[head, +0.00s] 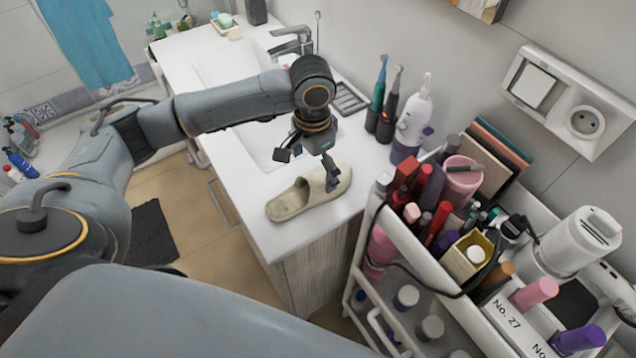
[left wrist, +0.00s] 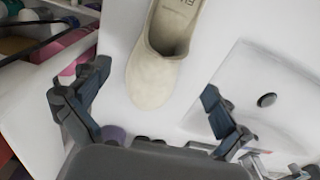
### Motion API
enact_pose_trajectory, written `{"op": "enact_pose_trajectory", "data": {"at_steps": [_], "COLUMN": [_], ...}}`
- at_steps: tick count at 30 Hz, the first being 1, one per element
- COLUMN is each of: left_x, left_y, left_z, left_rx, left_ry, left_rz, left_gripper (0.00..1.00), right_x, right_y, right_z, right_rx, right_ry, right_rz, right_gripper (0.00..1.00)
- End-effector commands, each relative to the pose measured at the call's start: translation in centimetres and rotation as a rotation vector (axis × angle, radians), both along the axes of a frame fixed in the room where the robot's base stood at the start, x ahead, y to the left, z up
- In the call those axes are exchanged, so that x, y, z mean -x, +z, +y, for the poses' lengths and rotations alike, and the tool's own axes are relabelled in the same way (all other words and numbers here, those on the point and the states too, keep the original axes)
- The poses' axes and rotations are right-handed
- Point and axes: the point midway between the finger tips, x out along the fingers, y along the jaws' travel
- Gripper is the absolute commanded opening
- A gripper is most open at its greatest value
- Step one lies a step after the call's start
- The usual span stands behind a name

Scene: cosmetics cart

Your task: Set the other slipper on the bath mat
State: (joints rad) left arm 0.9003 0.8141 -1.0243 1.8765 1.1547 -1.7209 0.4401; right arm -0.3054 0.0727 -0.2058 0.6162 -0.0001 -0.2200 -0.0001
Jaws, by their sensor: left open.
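One beige slipper (head: 290,198) lies on the white counter near its front corner, beside the sink. My left gripper (head: 308,168) is open just above the slipper's closed toe end, one finger overlapping the slipper in the head view. In the left wrist view the slipper (left wrist: 157,78) lies between and beyond the two spread fingers of the left gripper (left wrist: 152,98), toe toward me. A dark bath mat (head: 150,238) lies on the tan floor left of the counter, partly hidden by my arm. No second slipper shows. My right gripper is out of view.
A white cart (head: 378,205) crowded with cosmetics stands right of the counter. Electric toothbrushes (head: 384,108) and a white oral irrigator (head: 413,122) stand at the wall. The sink (head: 262,148) and faucet (head: 291,42) are behind the slipper. Floor between mat and counter is clear.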

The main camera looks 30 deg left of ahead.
Motion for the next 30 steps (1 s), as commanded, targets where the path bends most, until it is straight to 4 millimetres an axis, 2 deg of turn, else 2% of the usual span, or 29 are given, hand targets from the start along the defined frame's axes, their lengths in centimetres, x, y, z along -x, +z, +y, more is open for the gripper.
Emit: {"op": "enact_pose_trajectory", "data": {"at_steps": [5, 9, 13, 22, 23, 30], "left_x": [0.1, 0.6, 0.5, 0.4, 0.4, 0.5], "left_y": [-1.1, -3.2, -5.0, -5.6, -5.6, -5.6], "left_z": [0.0, -0.2, -0.2, -0.2, -0.2, -0.2], "left_rx": [0.0, -0.001, 0.0, 0.0, 0.0, 0.0], "left_ry": [0.001, 0.0, 0.001, 0.0, 0.0, 0.001], "left_rz": [0.001, 0.003, 0.001, -0.002, -0.002, -0.001], "left_gripper": [1.0, 1.0, 1.0, 1.0, 0.95, 0.47], "right_x": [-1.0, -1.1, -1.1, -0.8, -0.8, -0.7], "right_y": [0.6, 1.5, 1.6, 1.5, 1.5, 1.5], "right_z": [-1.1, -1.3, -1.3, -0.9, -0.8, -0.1], "right_rx": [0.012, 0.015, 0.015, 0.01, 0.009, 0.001], "right_ry": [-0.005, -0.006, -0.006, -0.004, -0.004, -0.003], "right_rz": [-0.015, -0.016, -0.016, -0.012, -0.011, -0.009], "right_gripper": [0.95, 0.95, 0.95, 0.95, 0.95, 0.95]}}
